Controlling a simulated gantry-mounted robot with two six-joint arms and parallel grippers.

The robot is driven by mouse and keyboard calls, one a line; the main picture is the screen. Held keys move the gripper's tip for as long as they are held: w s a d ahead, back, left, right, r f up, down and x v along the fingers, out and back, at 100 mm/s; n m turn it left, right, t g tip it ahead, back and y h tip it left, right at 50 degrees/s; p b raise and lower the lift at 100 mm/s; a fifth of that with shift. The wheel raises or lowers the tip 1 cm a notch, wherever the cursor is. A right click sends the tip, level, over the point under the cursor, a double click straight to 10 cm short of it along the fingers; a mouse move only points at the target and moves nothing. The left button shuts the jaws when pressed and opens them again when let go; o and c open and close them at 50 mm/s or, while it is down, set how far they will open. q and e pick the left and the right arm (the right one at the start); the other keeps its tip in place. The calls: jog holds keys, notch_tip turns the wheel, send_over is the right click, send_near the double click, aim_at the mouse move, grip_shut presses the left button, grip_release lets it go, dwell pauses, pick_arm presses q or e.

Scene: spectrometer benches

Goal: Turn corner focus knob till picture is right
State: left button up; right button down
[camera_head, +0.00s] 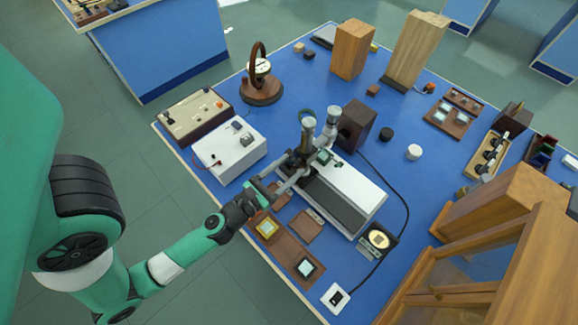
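A long white and dark-grey instrument (345,195) lies across the blue bench, with upright metal cylinders (308,138) at its far left end. My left gripper (291,176) reaches in from the left and is at that end, close to or touching it. Its fingers are small and overlap the instrument's dark fittings, so I cannot tell whether they are open or shut on something. I cannot pick out the corner focus knob; it may be hidden by the gripper. A small unit with a round pale picture (379,239) stands at the instrument's near right end. My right gripper is not in view.
A white box (230,150) and a beige panel box (194,113) stand left of the gripper. A dark block (356,125) stands behind the instrument. A wooden cabinet (500,250) fills the right. A black cable runs along the instrument's right side.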

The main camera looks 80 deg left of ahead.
pick_arm(q)
grip_shut()
jog(key=shift+m, duration=0.3)
jog(key=m, duration=0.3)
jog(key=shift+p, duration=0.4)
jog(key=m, duration=0.4)
jog(key=shift+p, duration=0.3)
jog(key=m, duration=0.4)
jog(key=shift+m+p, duration=0.3)
jog(key=shift+p, duration=0.1)
jog(key=shift+m+p, duration=0.3)
jog(key=shift+m, duration=1.4)
